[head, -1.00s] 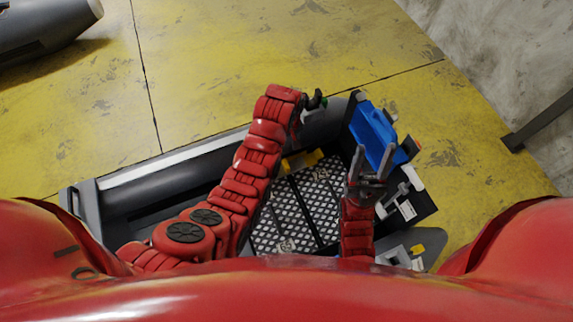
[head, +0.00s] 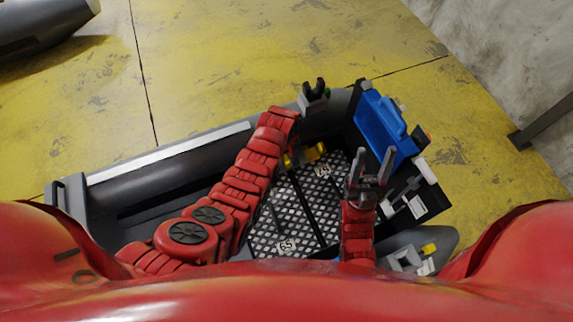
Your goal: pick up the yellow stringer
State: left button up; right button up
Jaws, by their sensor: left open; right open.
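A yellow stringer (head: 316,152) lies inside the grey boat, against its far inner side. It shows as short yellow pieces beside the end of my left arm, and its middle is covered. My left gripper (head: 296,150) points down at the stringer, mostly hidden under its own wrist. Whether it touches the stringer cannot be seen. My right gripper (head: 373,162) is open and empty, with its two grey fingers apart over the right part of the boat, near the blue box.
The grey boat (head: 165,163) has a patterned floor panel (head: 290,212). An open blue box (head: 380,122) stands at its right end. A grey fitting with a black fork (head: 313,97) sits on the far tube.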

pick_arm(q)
jog(key=shift+r, duration=0.1)
jog(key=shift+c, duration=0.3)
grip_shut()
jog(key=shift+w+r, duration=0.1)
jog(key=shift+r, duration=0.25)
notch_tip(320, 180, up, 8)
jog(key=shift+r+b, duration=0.25)
jog(key=shift+b, duration=0.5)
jog(key=shift+r, duration=0.4)
